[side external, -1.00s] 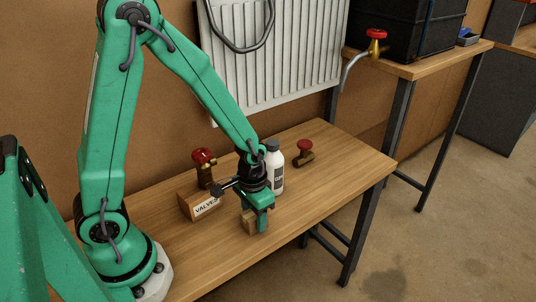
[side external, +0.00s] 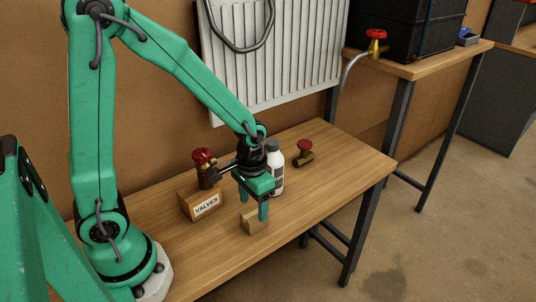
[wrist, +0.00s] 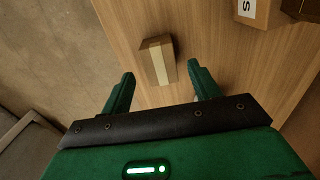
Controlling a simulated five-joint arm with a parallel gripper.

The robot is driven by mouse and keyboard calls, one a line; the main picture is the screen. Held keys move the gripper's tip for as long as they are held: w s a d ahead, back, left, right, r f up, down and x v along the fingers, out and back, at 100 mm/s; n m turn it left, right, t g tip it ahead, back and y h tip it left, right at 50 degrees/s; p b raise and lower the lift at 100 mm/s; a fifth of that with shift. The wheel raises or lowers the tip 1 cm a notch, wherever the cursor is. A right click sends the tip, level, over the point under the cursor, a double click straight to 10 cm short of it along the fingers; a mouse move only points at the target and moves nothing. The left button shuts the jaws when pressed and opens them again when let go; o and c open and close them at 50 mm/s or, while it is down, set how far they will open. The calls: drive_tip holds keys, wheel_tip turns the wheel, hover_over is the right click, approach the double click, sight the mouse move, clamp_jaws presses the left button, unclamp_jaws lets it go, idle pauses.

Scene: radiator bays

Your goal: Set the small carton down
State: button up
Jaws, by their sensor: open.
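The small carton (side external: 254,222) is a brown box with a paler tape strip. It rests on the wooden bench near the front edge. In the wrist view the carton (wrist: 157,61) lies on the bench top just beyond the fingertips, between their lines. My gripper (side external: 254,207) is open and empty, just above the carton in the side view. In the wrist view its two green fingers (wrist: 161,77) are spread apart with nothing between them.
A white bottle (side external: 274,168) is close behind my gripper. Another red-knobbed valve (side external: 304,153) lies farther back. The bench's right end (side external: 345,175) is clear.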

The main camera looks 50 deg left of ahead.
sight(252, 213)
wheel_tip(252, 213, up, 8)
idle(0.5)
idle(0.5)
drive_tip(key=s+a+r+t, duration=0.2)
drive_tip(key=s+r+t, duration=0.3)
drive_tip(key=s+r, duration=0.3)
drive_tip(key=shift+s+a+r+t, duration=0.25)
drive_tip(key=shift+s+r+t, duration=0.05)
drive_tip(key=shift+r, duration=1.2)
